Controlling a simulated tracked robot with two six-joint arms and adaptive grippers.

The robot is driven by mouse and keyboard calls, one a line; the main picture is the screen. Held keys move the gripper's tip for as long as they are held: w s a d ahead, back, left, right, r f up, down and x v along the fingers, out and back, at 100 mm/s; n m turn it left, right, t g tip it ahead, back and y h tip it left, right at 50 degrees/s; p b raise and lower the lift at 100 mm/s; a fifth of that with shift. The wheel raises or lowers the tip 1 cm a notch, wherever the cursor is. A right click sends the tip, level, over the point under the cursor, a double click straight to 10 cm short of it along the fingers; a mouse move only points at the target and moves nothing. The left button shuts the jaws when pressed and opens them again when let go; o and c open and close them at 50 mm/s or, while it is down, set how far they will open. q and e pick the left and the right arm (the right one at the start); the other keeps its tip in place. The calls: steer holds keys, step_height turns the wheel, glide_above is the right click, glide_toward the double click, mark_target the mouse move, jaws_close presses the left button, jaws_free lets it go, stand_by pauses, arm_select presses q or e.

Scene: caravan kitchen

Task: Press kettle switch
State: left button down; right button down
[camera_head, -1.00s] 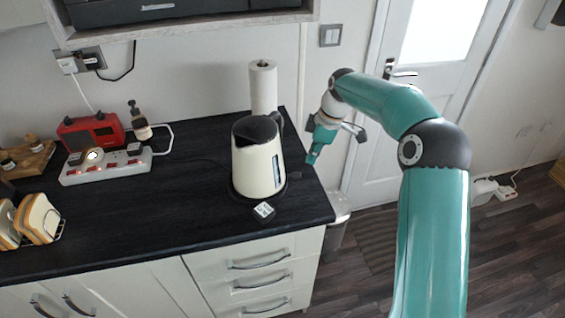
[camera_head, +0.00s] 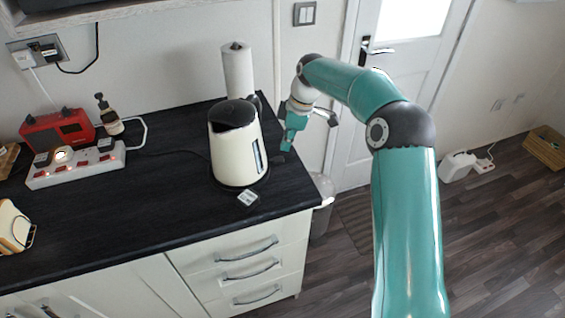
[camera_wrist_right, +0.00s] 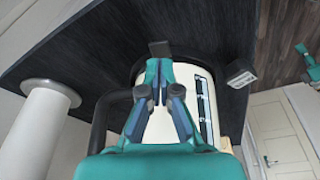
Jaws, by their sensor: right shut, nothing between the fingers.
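A cream kettle (camera_head: 236,153) with a dark lid stands upright on the black counter; it also shows behind my fingers in the wrist view (camera_wrist_right: 207,100). A small dark tab (camera_head: 277,158) sticks out low on the kettle's right side and looks like its switch. In the wrist view a dark block (camera_wrist_right: 160,48), likely the same tab, lies just beyond my fingertips. My right gripper (camera_head: 287,147) is shut and empty, pointing down just above and right of the tab. Contact cannot be told. My left gripper is not clearly seen.
A paper towel roll (camera_head: 238,72) stands behind the kettle, and a small labelled block (camera_head: 248,197) lies in front. A power strip (camera_head: 75,167), red radio (camera_head: 58,130) and bottle (camera_head: 109,115) are at left. The counter between is clear; its right edge is near my gripper.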

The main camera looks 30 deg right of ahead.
mark_target(282, 159)
steer(key=shift+b+x, duration=1.05)
steer(key=shift+x, duration=0.85)
steer(key=shift+b+x, duration=0.8)
steer(key=shift+x, duration=0.2)
steer(key=shift+s+d+r+p, duration=0.1)
steer(key=shift+d+r+p, duration=0.1)
steer(key=shift+p, duration=0.1)
steer(key=shift+s+d+r, duration=0.25)
steer(key=shift+s+d, duration=0.25)
steer(key=shift+d, duration=0.15)
steer(key=shift+s+d+r, duration=0.25)
steer(key=shift+s+d, duration=0.25)
steer(key=shift+d, duration=0.1)
